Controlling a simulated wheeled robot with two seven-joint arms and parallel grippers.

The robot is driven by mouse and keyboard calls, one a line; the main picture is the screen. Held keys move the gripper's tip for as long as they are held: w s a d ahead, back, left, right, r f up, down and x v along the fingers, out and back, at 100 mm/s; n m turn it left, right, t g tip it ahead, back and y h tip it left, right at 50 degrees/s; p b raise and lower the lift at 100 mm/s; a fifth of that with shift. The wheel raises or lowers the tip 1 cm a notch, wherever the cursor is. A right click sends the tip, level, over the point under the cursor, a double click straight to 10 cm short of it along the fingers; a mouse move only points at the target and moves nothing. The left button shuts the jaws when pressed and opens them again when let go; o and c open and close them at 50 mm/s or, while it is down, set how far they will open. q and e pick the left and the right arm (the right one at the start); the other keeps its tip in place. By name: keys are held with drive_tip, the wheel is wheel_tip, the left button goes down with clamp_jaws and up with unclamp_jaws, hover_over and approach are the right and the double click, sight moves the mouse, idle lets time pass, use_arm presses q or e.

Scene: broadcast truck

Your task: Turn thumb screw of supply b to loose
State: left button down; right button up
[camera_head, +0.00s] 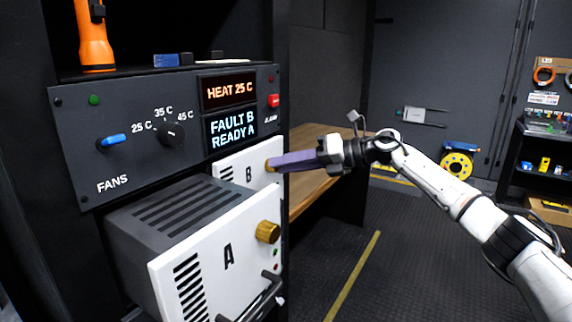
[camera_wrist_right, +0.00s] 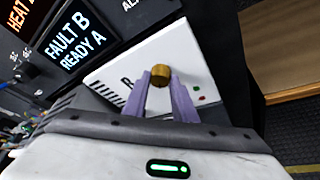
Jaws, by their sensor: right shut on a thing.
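Supply B (camera_head: 233,167) is a white-faced unit in the rack, set farther back than supply A. Its brass thumb screw (camera_wrist_right: 159,75) sits on the white face, seen best in the right wrist view. My right gripper (camera_head: 272,164) reaches in from the right with its purple fingers on either side of the screw. It is shut on the thumb screw, and the fingers hide part of it in the head view. The display (camera_head: 231,130) reads "FAULT B READY A". My left gripper is not in view.
Supply A (camera_head: 215,265) sticks out of the rack in front and below, with its own brass screw (camera_head: 268,232) and a dark handle (camera_head: 255,300). A fan and heat control panel (camera_head: 75,150) is above. A wooden bench (camera_head: 315,170) lies behind my right gripper. Open floor lies to the right.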

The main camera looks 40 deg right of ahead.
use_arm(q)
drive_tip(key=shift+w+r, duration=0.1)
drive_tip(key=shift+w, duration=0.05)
use_arm(e)
drive_tip(key=o, duration=1)
drive_tip(key=shift+o, duration=0.2)
use_arm(q)
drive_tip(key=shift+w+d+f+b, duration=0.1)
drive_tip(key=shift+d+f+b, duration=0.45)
drive_tip(key=shift+b, duration=0.55)
use_arm(e)
drive_tip(key=v, duration=1)
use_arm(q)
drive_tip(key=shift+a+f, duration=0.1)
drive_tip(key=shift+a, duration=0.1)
use_arm(e)
drive_tip(key=shift+s, duration=0.1)
